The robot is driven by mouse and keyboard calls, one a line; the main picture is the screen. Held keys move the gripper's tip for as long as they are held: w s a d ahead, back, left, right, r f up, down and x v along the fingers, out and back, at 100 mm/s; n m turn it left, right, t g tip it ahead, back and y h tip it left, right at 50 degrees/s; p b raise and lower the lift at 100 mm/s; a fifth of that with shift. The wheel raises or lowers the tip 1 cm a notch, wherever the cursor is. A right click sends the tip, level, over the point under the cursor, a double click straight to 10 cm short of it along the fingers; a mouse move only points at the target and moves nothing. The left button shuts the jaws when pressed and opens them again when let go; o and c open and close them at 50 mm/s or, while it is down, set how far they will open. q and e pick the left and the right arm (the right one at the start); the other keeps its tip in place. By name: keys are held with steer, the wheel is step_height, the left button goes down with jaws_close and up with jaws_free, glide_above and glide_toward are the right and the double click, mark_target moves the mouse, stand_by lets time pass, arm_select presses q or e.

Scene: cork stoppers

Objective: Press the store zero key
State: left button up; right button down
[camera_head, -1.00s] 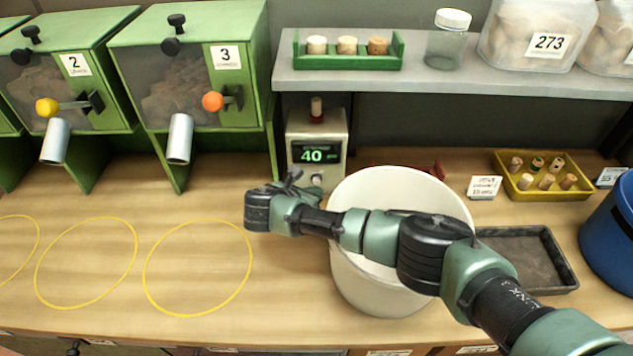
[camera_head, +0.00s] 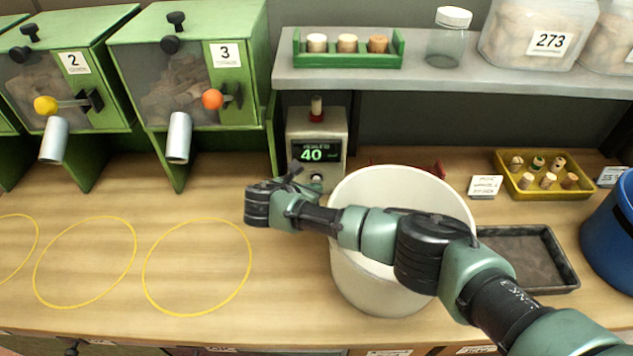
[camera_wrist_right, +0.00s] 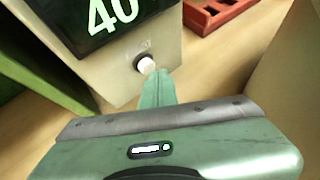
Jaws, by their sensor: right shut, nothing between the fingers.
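The beige counter unit (camera_head: 331,134) stands at the back of the bench under the shelf, its green display (camera_head: 316,153) reading 40. A small white round key (camera_head: 317,179) sits on its front below the display; it also shows in the right wrist view (camera_wrist_right: 146,65). The label above the key is too small to read. My right gripper (camera_head: 297,178) is shut and empty, its fingertips (camera_wrist_right: 158,75) just in front of and beside the key. I cannot tell whether they touch it. My left gripper is out of view.
A white bucket (camera_head: 350,270) stands under my right arm, close right of the unit. A red item (camera_head: 432,167) lies behind it. A green dispenser (camera_head: 190,80) stands left. A yellow tray of corks (camera_head: 545,193) and a dark tray (camera_head: 565,270) are right.

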steer(key=shift+w+b, duration=0.4)
steer(key=shift+w, duration=0.05)
stand_by(0.6)
stand_by(0.4)
steer(key=shift+s+r+p, duration=0.15)
steer(key=shift+s+p, duration=0.25)
steer(key=shift+p, duration=0.35)
steer(key=shift+s+p, duration=0.35)
steer(key=shift+p, duration=0.1)
steer(key=shift+s, duration=0.1)
